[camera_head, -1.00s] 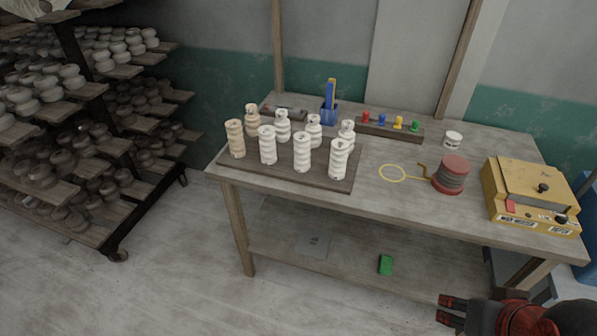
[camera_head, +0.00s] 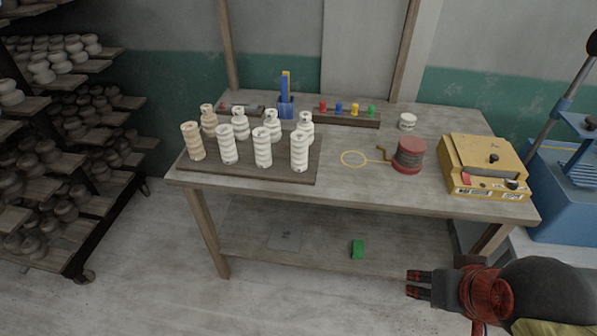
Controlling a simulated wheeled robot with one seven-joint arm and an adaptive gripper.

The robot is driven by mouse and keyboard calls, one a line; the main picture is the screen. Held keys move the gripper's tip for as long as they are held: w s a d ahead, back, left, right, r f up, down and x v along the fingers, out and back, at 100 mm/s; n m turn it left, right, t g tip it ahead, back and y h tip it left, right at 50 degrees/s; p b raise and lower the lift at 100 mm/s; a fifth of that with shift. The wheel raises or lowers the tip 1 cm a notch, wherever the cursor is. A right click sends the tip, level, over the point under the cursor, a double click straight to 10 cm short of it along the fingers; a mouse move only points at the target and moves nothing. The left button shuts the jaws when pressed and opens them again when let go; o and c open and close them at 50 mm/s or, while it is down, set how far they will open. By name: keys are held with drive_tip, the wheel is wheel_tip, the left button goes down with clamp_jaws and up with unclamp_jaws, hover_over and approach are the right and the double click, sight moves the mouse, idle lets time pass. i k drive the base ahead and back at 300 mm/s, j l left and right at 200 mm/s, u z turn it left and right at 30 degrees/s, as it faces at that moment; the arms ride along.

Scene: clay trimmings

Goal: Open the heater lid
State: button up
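The heater appears to be the yellow box (camera_head: 465,180) at the right end of the workbench. Its yellow lid (camera_head: 478,152) lies shut on top, with a black knob (camera_head: 493,158) on it. The front face carries a red part, a second black knob (camera_head: 512,184) and white labels. My gripper (camera_head: 417,283) is at the lower right, low in front of the bench and well apart from the heater. Its two dark fingers with red marks point left with a gap between them, and nothing shows in the gap.
The workbench (camera_head: 350,190) holds a board (camera_head: 250,170) of several ribbed clay pieces, a red spool (camera_head: 410,155) with a yellow wire loop, a white cup (camera_head: 407,122) and a rack of coloured pegs (camera_head: 350,120). A blue machine (camera_head: 560,190) stands right of the bench. Shelves stand left.

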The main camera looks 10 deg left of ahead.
sight(483, 152)
drive_tip(key=i+l+u, duration=0.25)
drive_tip(key=i+l, duration=0.15)
drive_tip(key=i+l+u, duration=0.2)
drive_tip(key=i+l, duration=0.2)
drive_tip(key=l, duration=0.25)
